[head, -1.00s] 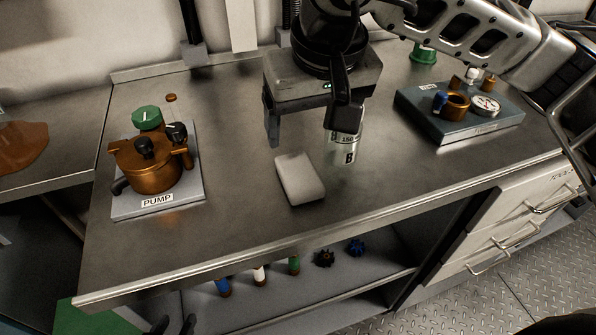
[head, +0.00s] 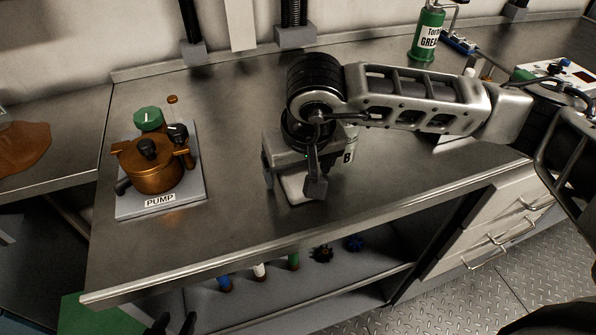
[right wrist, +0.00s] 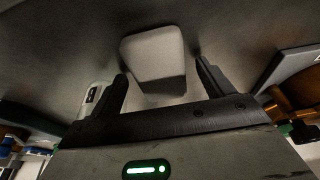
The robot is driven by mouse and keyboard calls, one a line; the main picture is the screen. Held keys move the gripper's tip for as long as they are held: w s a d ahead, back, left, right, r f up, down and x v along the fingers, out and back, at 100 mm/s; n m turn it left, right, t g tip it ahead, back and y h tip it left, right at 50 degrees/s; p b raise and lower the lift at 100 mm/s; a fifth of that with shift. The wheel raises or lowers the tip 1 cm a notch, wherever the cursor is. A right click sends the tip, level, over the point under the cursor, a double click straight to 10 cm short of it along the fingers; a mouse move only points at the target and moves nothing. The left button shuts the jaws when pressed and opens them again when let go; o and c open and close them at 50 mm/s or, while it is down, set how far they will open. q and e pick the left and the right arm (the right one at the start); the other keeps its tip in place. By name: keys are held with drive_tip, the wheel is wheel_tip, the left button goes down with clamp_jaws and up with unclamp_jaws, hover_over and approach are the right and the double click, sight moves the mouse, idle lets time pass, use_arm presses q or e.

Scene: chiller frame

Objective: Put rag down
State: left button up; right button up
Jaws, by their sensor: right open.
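The rag, a pale grey folded block (head: 296,190), lies on the metal worktop under my right gripper (head: 292,186), which partly hides it. My right gripper is open and reaches down with one finger on either side of the rag. In the right wrist view the rag (right wrist: 153,55) shows ahead of and between the spread fingertips (right wrist: 160,76), with a gap to each; it is not gripped. My left gripper (head: 173,324) shows only as two dark fingertips, apart, at the bottom edge of the head view, with nothing visible between them.
A labelled can (head: 349,148) stands close right of my right gripper. A copper pump on a grey plate (head: 190,184) is to the left. A green grease bottle (head: 428,34) stands at the back right. The worktop between pump and rag is clear.

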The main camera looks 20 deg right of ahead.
drive_tip(key=c, duration=1.1)
drive_tip(key=shift+c, duration=0.2)
drive_tip(key=shift+r, duration=0.15)
